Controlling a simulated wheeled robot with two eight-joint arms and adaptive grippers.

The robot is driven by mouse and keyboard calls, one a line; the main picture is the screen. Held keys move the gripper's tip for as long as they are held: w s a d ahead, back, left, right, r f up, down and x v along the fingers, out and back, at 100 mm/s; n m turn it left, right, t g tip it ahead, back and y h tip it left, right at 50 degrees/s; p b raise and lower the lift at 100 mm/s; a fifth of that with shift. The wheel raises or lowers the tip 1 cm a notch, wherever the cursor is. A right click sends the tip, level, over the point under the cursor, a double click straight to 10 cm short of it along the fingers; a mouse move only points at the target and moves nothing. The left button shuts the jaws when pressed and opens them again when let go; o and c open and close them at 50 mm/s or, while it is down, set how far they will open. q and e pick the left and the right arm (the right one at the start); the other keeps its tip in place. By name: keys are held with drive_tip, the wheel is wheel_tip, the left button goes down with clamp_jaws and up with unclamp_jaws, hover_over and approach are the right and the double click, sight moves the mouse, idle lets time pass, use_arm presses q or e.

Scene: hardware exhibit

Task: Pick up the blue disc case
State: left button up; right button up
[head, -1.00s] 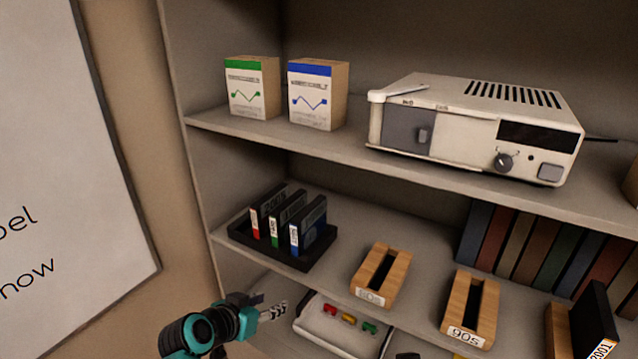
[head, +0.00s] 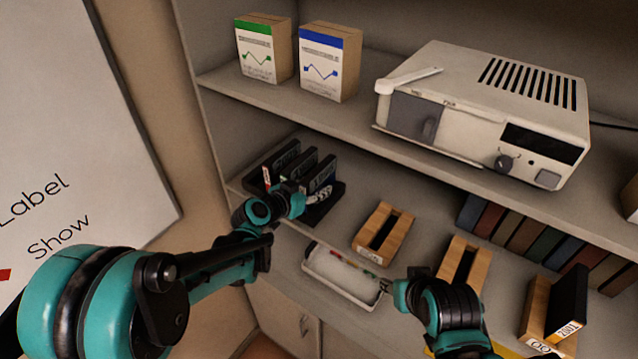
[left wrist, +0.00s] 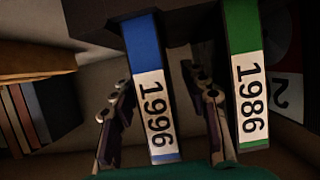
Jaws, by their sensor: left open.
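The blue disc case (left wrist: 145,50), with a white label reading 1996, stands in the left wrist view between the two fingers of my left gripper (left wrist: 163,110). The fingers are spread, one on each side of the case, with gaps showing. In the head view my left gripper (head: 318,195) is at the front of the black rack on the middle shelf. It partly covers the blue case (head: 322,171), the rightmost in the rack. My right gripper (head: 386,287) shows small near the white tray; its jaws are unclear.
A green case (left wrist: 240,35) labelled 1986 stands close beside the blue one. Wooden holders (head: 384,233) stand right of the rack, one with a black case. A white tray (head: 342,290) lies below. The upper shelf (head: 345,128) is above the rack.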

use_arm(q)
drive_tip(key=shift+x, duration=0.95)
drive_tip(key=shift+c, duration=0.3)
drive_tip(key=shift+s, duration=0.1)
clamp_jaws()
drive_tip(key=shift+r, duration=0.2)
